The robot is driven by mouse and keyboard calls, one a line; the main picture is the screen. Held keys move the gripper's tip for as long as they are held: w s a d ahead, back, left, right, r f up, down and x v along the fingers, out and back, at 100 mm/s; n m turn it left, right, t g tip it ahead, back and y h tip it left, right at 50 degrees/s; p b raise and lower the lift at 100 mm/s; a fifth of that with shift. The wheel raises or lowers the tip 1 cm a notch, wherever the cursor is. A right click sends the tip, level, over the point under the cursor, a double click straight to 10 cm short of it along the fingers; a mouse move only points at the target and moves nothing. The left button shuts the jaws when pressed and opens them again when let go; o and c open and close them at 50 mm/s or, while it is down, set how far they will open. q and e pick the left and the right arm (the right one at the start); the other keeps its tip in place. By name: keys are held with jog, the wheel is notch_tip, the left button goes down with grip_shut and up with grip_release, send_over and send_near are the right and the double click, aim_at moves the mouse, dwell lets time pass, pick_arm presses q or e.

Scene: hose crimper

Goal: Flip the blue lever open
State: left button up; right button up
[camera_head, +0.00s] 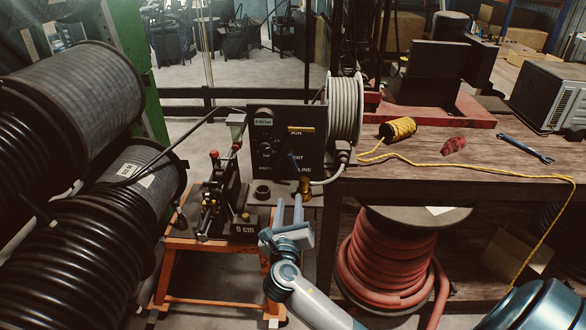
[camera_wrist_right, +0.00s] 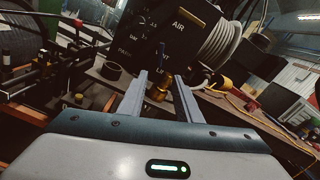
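The blue lever (camera_head: 294,163) is on the lower right of the black control box (camera_head: 262,150) with AIR lettering, above a brass fitting (camera_head: 305,185). In the right wrist view the lever (camera_wrist_right: 162,50) looks like a small thin blue piece above the brass fitting (camera_wrist_right: 160,88). My right gripper (camera_head: 289,203) is below and in front of the box, its two fingers pointing up towards the lever. In the right wrist view the fingers (camera_wrist_right: 159,82) are apart with nothing held between them, and the fitting shows beyond the gap. My left gripper is not in view.
A grey hose (camera_head: 335,172) leaves the fitting to the right, below a coil of grey hose (camera_head: 344,108). The wooden bench (camera_head: 440,175) is at right, with a red hose reel (camera_head: 385,260) below. The crimping rig (camera_head: 222,190) stands left of my right gripper.

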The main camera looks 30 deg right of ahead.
aim_at(293, 164)
jog(key=shift+w, duration=0.1)
jog(key=p+x, duration=0.2)
jog(key=x, duration=1.3)
jog(key=shift+w+d+p, duration=0.2)
jog(key=shift+d+p, duration=0.05)
jog(key=shift+p, duration=0.1)
jog(key=shift+x, duration=0.8)
grip_shut()
